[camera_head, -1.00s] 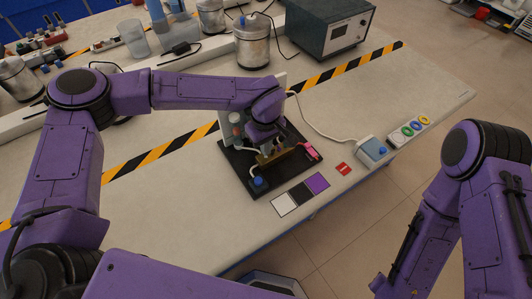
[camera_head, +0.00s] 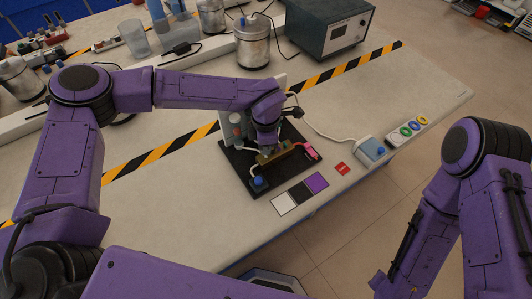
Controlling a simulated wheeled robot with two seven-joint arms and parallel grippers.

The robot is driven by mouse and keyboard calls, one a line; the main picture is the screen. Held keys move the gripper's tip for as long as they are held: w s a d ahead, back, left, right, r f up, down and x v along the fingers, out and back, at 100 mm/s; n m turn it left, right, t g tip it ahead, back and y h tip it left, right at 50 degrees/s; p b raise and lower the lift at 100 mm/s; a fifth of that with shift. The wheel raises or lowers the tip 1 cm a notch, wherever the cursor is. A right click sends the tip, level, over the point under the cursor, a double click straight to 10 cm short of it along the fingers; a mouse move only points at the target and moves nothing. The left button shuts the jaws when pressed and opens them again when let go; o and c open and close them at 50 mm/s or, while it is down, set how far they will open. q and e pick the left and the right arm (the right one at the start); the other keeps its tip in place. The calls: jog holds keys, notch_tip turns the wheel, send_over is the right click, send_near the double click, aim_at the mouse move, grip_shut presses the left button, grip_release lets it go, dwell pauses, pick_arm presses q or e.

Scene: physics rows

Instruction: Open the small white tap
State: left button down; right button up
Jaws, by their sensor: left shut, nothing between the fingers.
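A black board (camera_head: 232,168) on the bench carries a small fixture with a brass-coloured bar (camera_head: 284,152), a blue knob (camera_head: 258,182) at its front left and a pink part (camera_head: 311,151) at its right end. My left gripper (camera_head: 268,149) points down over the brass bar, close to its back side; its fingers are small and partly hidden, and look shut and empty. I cannot make out the small white tap; the left wrist may hide it. I cannot tell whether the fingers touch the fixture. My right arm shows at the right, its gripper out of view.
White, black and purple squares (camera_head: 317,182) and a red tag (camera_head: 342,168) lie in front of the board. A blue-and-white box (camera_head: 372,149) with a cable and a strip of coloured rings (camera_head: 411,128) are to the right. Metal canisters (camera_head: 253,45) and a grey instrument (camera_head: 329,28) stand behind.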

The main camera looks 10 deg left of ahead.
pick_arm(q)
jog(key=shift+n, duration=0.4)
jog(key=n, duration=0.3)
jog(key=shift+f, duration=0.1)
jog(key=n+b, duration=0.1)
jog(key=n, duration=0.2)
jog(key=shift+n, duration=0.4)
jog(key=c, duration=1.6)
grip_release()
notch_tip(320, 180, up, 7)
jog(key=p, duration=0.6)
